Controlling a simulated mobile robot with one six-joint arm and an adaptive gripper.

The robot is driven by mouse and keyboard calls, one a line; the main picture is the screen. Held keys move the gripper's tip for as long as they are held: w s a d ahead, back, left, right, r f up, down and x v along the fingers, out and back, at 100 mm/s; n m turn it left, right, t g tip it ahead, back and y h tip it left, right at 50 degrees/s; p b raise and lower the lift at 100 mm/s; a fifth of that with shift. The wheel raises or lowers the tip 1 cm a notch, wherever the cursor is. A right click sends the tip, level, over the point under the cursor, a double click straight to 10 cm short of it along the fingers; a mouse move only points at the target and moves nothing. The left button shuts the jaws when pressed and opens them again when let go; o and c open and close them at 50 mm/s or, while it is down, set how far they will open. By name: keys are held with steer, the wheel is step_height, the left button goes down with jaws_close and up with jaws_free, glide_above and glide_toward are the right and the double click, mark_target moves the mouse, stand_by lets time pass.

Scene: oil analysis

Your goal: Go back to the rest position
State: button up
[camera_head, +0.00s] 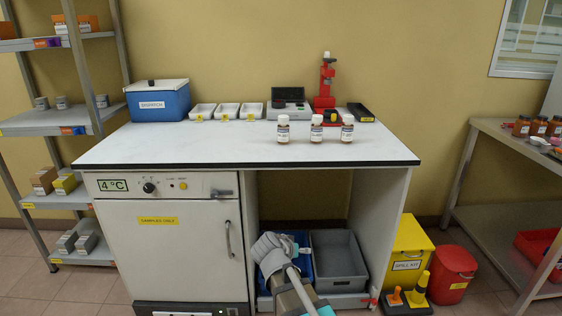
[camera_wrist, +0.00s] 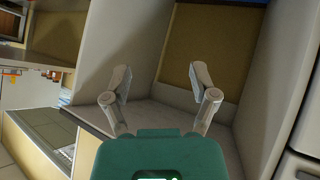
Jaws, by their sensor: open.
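My gripper (camera_wrist: 158,85) is open in the wrist view, with its two fingers spread apart and nothing between them. In the head view my arm rises from the bottom edge, and its grey end is in front of the open bay under the white worktop (camera_head: 220,155). The fingers are hard to make out in the head view. The wrist view looks into a bare, pale-walled space.
Three labelled bottles (camera_head: 316,129) stand on the worktop. Behind them are a blue dispatch box (camera_head: 158,101), white trays (camera_head: 227,111) and a red stand (camera_head: 326,85). A grey bin (camera_head: 341,262) is under the worktop. A yellow spill kit (camera_head: 408,248) stands to the right.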

steer(key=s+d+f+n+g+y, duration=0.25)
steer(key=s+d+g, duration=0.2)
steer(key=s, duration=0.25)
steer(key=s+d+f+n+g+y, duration=0.1)
steer(key=s+d+f+g+y, duration=0.25)
steer(key=s+d, duration=0.3)
step_height(320, 180, up, 32)
steer(key=p, duration=3.3)
steer(key=shift+s+a+r, duration=0.2)
steer(key=shift+a, duration=0.25)
steer(key=shift+m, duration=0.25)
